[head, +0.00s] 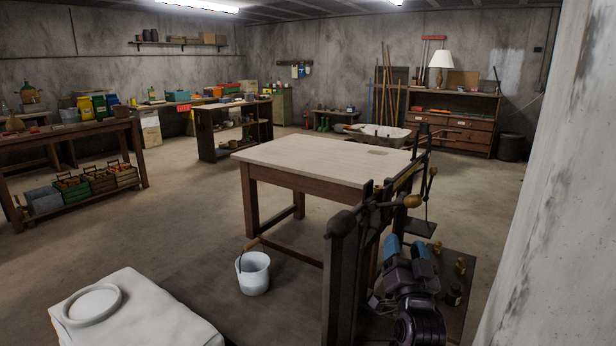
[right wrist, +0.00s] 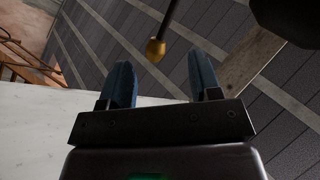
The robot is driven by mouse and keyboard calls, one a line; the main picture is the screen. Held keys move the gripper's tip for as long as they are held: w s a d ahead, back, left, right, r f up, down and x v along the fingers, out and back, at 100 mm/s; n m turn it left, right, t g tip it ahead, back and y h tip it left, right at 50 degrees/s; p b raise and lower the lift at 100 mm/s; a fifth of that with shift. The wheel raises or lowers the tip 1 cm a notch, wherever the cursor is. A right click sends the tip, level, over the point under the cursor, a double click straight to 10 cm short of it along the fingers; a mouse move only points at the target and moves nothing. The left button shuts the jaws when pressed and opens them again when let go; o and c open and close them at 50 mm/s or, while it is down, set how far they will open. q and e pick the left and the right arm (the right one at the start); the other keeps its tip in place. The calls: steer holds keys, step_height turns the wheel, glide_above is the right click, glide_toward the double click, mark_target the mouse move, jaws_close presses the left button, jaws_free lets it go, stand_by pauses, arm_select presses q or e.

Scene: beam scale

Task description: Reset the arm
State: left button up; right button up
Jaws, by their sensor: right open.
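My right gripper (head: 406,250), with blue fingers, is at the lower right of the head view. It is open, and I see nothing held between its fingers in the right wrist view (right wrist: 161,82). The beam scale (head: 342,265) stands beside it, with a dark post, dark bars and a brass-coloured knob (head: 412,201). A small dark pan (head: 420,228) is just beyond the gripper. In the right wrist view a dark rod ends in a brass ball (right wrist: 155,49) beyond the fingertips; I cannot tell any contact. My left gripper is not in view.
A wooden table (head: 320,160) stands behind the scale. A white bucket (head: 253,274) is on the floor left of it. Small brass and dark pieces (head: 460,266) stand on a dark plate right of my gripper. A concrete wall (head: 555,190) closes the right side.

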steer(key=s+d+f+n+g+p, duration=0.1)
steer(key=s+f+g, duration=0.3)
steer(key=s+f, duration=0.5)
steer(key=s+d+f+n+g+p, duration=0.1)
steer(key=s+d+f+n+g, duration=0.2)
steer(key=s+f, duration=0.6)
steer(key=s+d+f+n+g+y+p, duration=0.1)
steer(key=s+f+g, duration=0.4)
steer(key=s, duration=1.7)
step_height(320, 180, down, 4)
steer(key=shift+d+f+n+p, duration=0.2)
steer(key=shift+d+n+p, duration=0.25)
steer(key=shift+d+n, duration=0.4)
steer(key=shift+w, duration=0.1)
